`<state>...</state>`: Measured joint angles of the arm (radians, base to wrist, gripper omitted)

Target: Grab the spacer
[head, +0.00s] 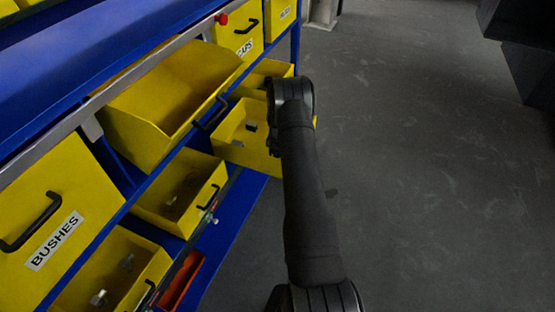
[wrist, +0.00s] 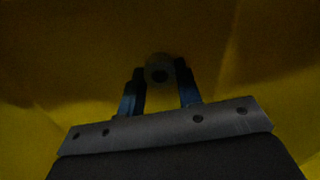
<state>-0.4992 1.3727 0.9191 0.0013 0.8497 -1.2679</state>
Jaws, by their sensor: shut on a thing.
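The spacer (wrist: 159,66) shows in the wrist view as a small, dim, round piece with a dark hole in its middle. It sits between the fingertips of my gripper (wrist: 160,85), which is shut on it. Yellow surfaces of a drawer surround it in the wrist view, and the picture is dark. In the head view my arm reaches to an open yellow drawer (head: 234,151) at the rack's far end. My arm hides part of that drawer, and I cannot make out the gripper or the spacer there.
The blue rack (head: 247,197) holds several yellow drawers. A large open yellow bin (head: 150,140) sticks out left of my arm. Open lower drawers (head: 143,207) hold small metal parts. The grey floor (head: 430,180) at the right is clear.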

